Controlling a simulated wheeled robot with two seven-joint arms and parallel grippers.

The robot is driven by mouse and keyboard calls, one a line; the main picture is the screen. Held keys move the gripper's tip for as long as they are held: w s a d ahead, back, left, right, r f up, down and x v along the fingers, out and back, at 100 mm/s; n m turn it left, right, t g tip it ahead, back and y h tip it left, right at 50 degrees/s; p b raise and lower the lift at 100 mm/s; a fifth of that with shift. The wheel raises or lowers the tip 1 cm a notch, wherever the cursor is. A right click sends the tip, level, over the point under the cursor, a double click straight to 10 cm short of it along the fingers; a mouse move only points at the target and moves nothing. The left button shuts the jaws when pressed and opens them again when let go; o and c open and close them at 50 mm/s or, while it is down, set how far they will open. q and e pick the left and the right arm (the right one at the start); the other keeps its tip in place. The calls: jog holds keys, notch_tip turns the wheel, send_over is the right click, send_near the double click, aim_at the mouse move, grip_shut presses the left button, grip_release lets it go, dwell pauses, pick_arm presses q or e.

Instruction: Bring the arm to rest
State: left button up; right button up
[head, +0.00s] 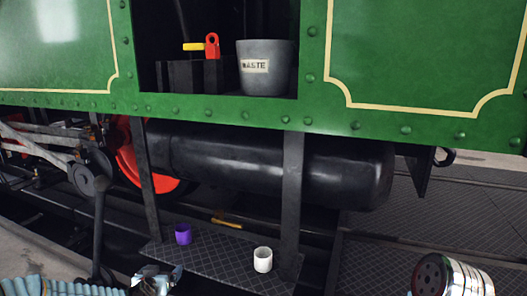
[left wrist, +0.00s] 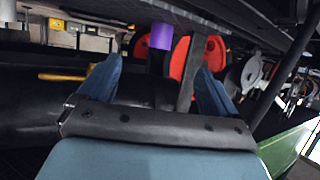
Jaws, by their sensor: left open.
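My left gripper (head: 158,280) is at the bottom edge of the head view, at the end of my light blue ribbed arm, in front of the step plate's left end. In the left wrist view its two blue fingers (left wrist: 157,82) are spread apart with nothing between them. A purple cup (head: 183,234) stands on the dark step plate, beyond the gripper and apart from it. The purple cup also shows past the fingertips in the left wrist view (left wrist: 162,36), where the scene is upside down. My right gripper is not seen.
A white cup (head: 263,260) stands on the step plate (head: 215,262). Above, a grey bucket labelled waste (head: 265,75) and a red piece with a yellow handle (head: 211,46) sit in the green tram's opening. A black tank (head: 270,165) hangs below.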

pick_arm(q)
jog(key=s+d+f+g+h, duration=0.4)
jog(key=s+d+f+g, duration=0.2)
jog(key=s+d+f, duration=0.9)
jog(key=s+d+f+n+g, duration=0.1)
jog(key=s+d+f+g, duration=0.2)
jog(key=s, duration=0.5)
jog(key=s+f+g, duration=0.3)
jog(key=s+f, duration=0.2)
jog(key=s, duration=0.3)
notch_tip(320, 180, up, 14)
jog(key=s+p, duration=0.1)
jog(key=p, duration=1.3)
jog(key=shift+d+g+p, duration=0.3)
jog(key=shift+d+p, duration=0.1)
jog(key=shift+d, duration=0.05)
